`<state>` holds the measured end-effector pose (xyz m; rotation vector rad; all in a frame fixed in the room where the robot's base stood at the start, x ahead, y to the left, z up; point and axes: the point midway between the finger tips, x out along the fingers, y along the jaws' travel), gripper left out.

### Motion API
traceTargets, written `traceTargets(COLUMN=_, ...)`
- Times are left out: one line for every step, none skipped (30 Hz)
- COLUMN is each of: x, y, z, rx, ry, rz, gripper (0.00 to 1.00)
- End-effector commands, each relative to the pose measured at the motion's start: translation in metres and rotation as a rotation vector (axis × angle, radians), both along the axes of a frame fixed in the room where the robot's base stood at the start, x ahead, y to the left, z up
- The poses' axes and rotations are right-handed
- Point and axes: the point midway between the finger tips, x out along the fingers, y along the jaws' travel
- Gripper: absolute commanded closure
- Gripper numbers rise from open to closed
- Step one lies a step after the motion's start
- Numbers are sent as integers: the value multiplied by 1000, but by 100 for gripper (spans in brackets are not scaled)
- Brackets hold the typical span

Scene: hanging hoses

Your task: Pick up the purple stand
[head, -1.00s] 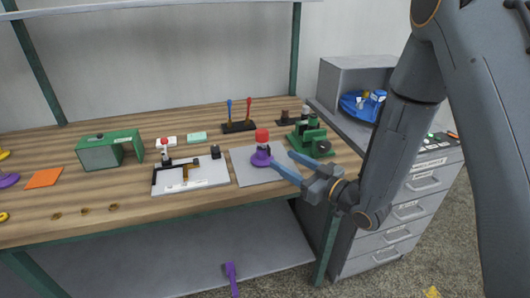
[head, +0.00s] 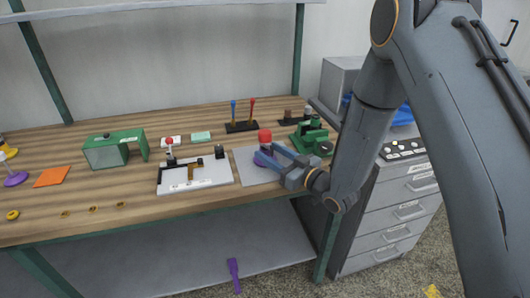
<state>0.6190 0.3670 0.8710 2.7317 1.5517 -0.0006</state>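A purple stand (head: 259,160) with a red cylinder (head: 265,136) above it is on the grey mat (head: 248,173) at the right of the workbench. My gripper (head: 269,154) reaches in from the right, low over the mat. Its two blue fingers are apart, one at the front of the stand and one towards the back. They hide part of the stand, and I cannot tell whether they touch it. Another purple round base (head: 15,180) with a pale upright part stands at the far left of the bench.
A white board (head: 196,180) with a black-and-brown fixture lies left of the mat. A green machine (head: 311,138) stands close behind my gripper. A black rack (head: 242,127) holds a blue and a red tool. A grey drawer cabinet (head: 395,225) is at the right.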

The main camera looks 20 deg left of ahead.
Motion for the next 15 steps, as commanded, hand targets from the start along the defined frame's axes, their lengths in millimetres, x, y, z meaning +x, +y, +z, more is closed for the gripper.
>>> traceTargets(x=0, y=0, z=0, rx=0, ry=0, rz=0, gripper=64)
traceTargets(x=0, y=0, z=0, rx=0, ry=0, rz=0, gripper=69)
traceTargets(x=0, y=0, z=0, rx=0, ry=0, rz=0, gripper=76)
traceTargets(x=0, y=0, z=0, rx=0, ry=0, rz=0, gripper=81)
traceTargets(x=0, y=0, z=0, rx=0, ry=0, rz=0, gripper=86)
traceTargets(x=0, y=0, z=0, rx=0, ry=0, rz=0, gripper=93)
traceTargets(x=0, y=0, z=0, rx=0, ry=0, rz=0, gripper=98)
traceTargets(x=0, y=0, z=1, rx=0, ry=-1, rz=0, gripper=99)
traceTargets(x=0, y=0, z=1, rx=0, ry=-1, rz=0, gripper=99)
traceTargets(x=0, y=0, z=1, rx=0, ry=-1, rz=0, gripper=99)
traceTargets(x=0, y=0, z=1, rx=0, ry=-1, rz=0, gripper=99)
traceTargets(x=0, y=0, z=1, rx=0, ry=-1, rz=0, gripper=99)
traceTargets(x=0, y=0, z=1, rx=0, ry=-1, rz=0, gripper=99)
traceTargets(x=0, y=0, z=1, rx=0, ry=-1, rz=0, gripper=99)
traceTargets(x=0, y=0, z=2, rx=1, ry=-2, rz=0, gripper=99)
